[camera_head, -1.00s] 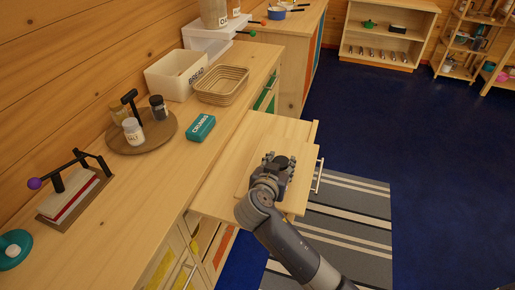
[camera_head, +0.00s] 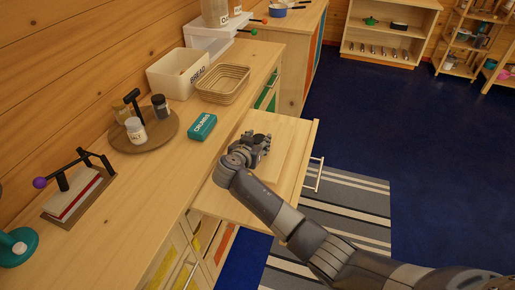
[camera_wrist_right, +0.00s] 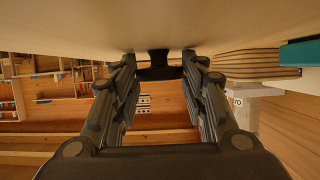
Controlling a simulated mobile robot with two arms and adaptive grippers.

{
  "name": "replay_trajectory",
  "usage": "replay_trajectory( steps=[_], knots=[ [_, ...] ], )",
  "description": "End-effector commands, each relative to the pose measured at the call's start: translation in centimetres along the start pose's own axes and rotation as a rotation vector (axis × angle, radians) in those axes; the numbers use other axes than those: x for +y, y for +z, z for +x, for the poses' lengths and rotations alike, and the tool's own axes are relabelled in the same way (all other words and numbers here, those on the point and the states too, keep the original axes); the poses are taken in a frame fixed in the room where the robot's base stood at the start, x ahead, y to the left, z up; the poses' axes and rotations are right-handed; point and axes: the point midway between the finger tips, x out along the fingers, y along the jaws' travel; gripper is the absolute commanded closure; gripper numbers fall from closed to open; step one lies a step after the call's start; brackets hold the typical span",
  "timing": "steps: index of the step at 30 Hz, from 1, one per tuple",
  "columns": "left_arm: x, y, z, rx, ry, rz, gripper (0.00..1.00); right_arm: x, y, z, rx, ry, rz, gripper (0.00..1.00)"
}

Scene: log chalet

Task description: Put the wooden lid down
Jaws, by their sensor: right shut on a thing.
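The pale wooden lid (camera_head: 284,148) lies flat at the pulled-out drawer (camera_head: 240,212) below the counter edge. My right gripper (camera_head: 262,143) is over the lid, shut on its dark knob. In the right wrist view, the dark knob (camera_wrist_right: 158,66) sits between my two fingers, and a pale wood surface fills the top of the picture. Whether the lid touches the drawer rim or hovers just above it I cannot tell. The gripper and forearm hide part of the lid. My left gripper is not in view.
On the counter (camera_head: 190,165) stand a teal crumbs box (camera_head: 202,126), a wicker basket (camera_head: 223,85), a bread bin (camera_head: 178,72) and a round tray (camera_head: 160,139) with jars. A metal handle (camera_head: 314,174) sits on the drawer front. A striped rug (camera_head: 345,215) lies on the blue floor.

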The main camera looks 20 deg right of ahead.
Motion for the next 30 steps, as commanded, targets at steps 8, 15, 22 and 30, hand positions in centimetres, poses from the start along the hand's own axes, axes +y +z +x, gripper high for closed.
replay_trajectory(
  steps=[8,15,22,30],
  knots=[
    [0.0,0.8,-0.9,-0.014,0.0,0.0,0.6,-0.1,2.6,1.1,0.006,-0.002,0.0,1.0],
    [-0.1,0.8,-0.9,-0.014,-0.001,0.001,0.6,-0.1,2.9,1.3,0.005,-0.002,0.001,1.0],
    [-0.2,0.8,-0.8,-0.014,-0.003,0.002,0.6,0.0,3.3,1.3,0.001,-0.001,0.0,0.4],
    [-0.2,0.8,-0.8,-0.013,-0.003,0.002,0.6,0.0,3.2,1.3,0.001,-0.001,0.0,0.4]
  ],
)
